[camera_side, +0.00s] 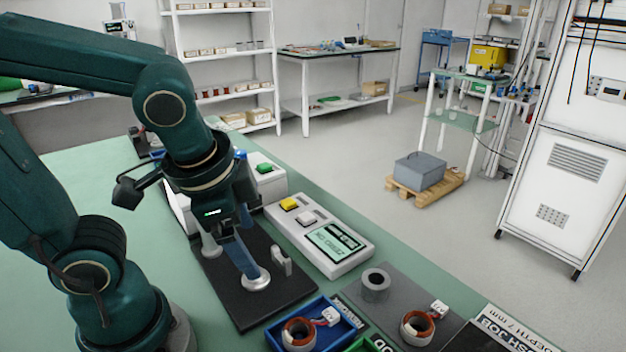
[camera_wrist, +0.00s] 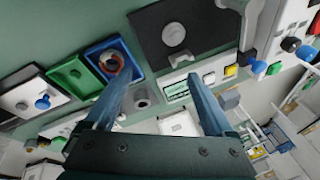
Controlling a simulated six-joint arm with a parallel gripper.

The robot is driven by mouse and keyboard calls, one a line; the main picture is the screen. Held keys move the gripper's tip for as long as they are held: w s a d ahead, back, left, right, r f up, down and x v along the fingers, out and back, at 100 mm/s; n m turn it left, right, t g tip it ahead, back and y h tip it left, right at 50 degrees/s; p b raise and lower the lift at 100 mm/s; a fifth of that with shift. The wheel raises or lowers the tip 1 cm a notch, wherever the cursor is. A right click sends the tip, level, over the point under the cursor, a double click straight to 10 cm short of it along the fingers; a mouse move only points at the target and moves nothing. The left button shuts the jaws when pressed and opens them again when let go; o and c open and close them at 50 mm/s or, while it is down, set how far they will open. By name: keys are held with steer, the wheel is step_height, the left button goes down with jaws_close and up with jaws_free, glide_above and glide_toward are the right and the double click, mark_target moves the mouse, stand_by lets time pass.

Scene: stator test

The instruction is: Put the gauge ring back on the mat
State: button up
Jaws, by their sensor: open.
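The gauge ring (camera_side: 376,281) is a short grey cylinder with a dark hole. It stands upright near the back left part of the grey mat (camera_side: 410,288). In the wrist view the ring (camera_wrist: 143,98) shows just right of my left finger. My gripper (camera_side: 248,250) is open and empty, fingers pointing down over the black plate (camera_side: 222,295), left of the ring and apart from it. In the wrist view the two blue fingers of my gripper (camera_wrist: 156,78) are wide apart.
A stator with copper winding (camera_side: 417,326) is on the mat, in front of the ring. Another stator (camera_side: 298,334) lies in a blue tray (camera_side: 346,334). A white tester (camera_side: 335,262) with a screen stands behind the mat. A small upright post (camera_side: 281,261) rises from the black plate.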

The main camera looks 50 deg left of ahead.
steer(key=shift+s+d+r+n+t+h, duration=0.25)
steer(key=shift+r+n+t, duration=0.1)
steer(key=shift+n, duration=0.5)
steer(key=shift+s+d+r+n+t+h, duration=0.1)
steer(key=shift+r+n+t+h, duration=0.25)
steer(key=shift+n, duration=0.45)
steer(key=shift+s+d+r+n+t+h, duration=0.2)
steer(key=shift+r+n+t, duration=0.15)
steer(key=shift+n, duration=0.5)
